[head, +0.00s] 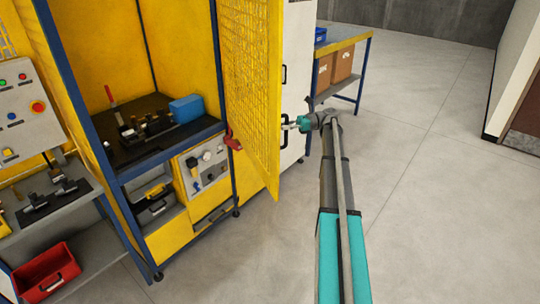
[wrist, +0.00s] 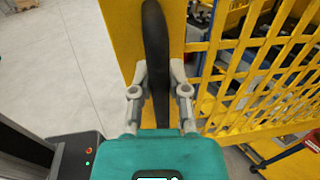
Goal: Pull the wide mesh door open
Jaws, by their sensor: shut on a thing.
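The wide mesh door (head: 252,75) is yellow and stands swung out from the yellow and blue cell, whose inside shows to its left. In the wrist view, its yellow frame and mesh (wrist: 260,70) fill the upper right. A long black handle (wrist: 155,45) stands on the frame there. My gripper (wrist: 160,90) has a grey finger on each side of the handle and is shut on it. In the head view, my gripper (head: 291,125) is at the door's right side, and the door's handle cannot be made out clearly.
Inside the cell are a dark worktop (head: 150,130) and a blue box (head: 186,108). A white cabinet (head: 296,60) stands behind the door. A workbench (head: 342,44) with cardboard boxes is farther back. The grey floor (head: 430,150) right of my arm is clear.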

